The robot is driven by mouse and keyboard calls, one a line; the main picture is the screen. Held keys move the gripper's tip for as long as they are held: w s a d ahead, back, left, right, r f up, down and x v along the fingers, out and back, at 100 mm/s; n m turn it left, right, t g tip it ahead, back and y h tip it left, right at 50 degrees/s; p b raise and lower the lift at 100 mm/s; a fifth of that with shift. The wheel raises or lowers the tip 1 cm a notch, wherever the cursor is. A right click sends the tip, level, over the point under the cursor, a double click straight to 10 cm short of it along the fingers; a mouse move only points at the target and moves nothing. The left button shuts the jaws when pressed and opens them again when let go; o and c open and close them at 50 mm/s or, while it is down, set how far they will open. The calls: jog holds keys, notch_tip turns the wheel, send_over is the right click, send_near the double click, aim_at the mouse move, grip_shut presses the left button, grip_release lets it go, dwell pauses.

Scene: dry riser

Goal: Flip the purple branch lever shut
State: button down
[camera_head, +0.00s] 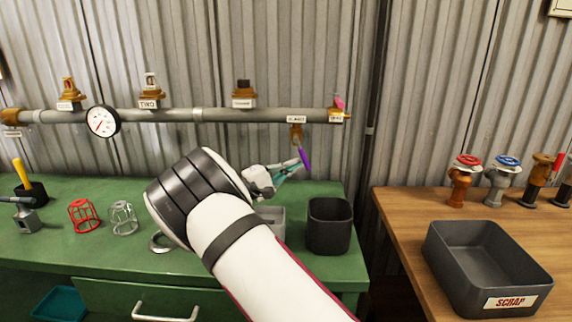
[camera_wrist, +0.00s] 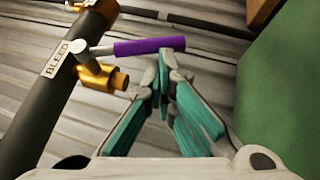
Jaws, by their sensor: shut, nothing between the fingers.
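The purple lever (camera_head: 304,158) hangs down and slightly to the right from a small brass branch valve (camera_head: 296,133) under the grey pipe. In the wrist view the purple lever (camera_wrist: 150,46) lies almost level, its grey stem joined to the brass valve (camera_wrist: 100,76) beside a BLEED label (camera_wrist: 57,58). My gripper (camera_head: 298,168) is shut and empty, just left of the lever's lower part. In the wrist view its teal-padded fingers (camera_wrist: 165,78) meet close to the lever's free end. I cannot tell whether they touch it.
The grey pipe (camera_head: 215,115) runs along the corrugated wall with a gauge (camera_head: 103,121) and several brass fittings. A dark bin (camera_head: 329,226) stands below on the green bench (camera_head: 90,252). A SCRAP tray (camera_head: 487,262) and several valves are on the wooden bench at right.

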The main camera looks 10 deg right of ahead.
jog(key=shift+s+d+n+t+h+p, duration=0.2)
jog(key=shift+d+n+h, duration=0.1)
jog(key=shift+d, duration=0.25)
jog(key=shift+s+d+n+t+h+p, duration=0.1)
jog(key=shift+d+n+t+h, duration=0.15)
jog(key=shift+d, duration=0.35)
jog(key=shift+r, duration=0.1)
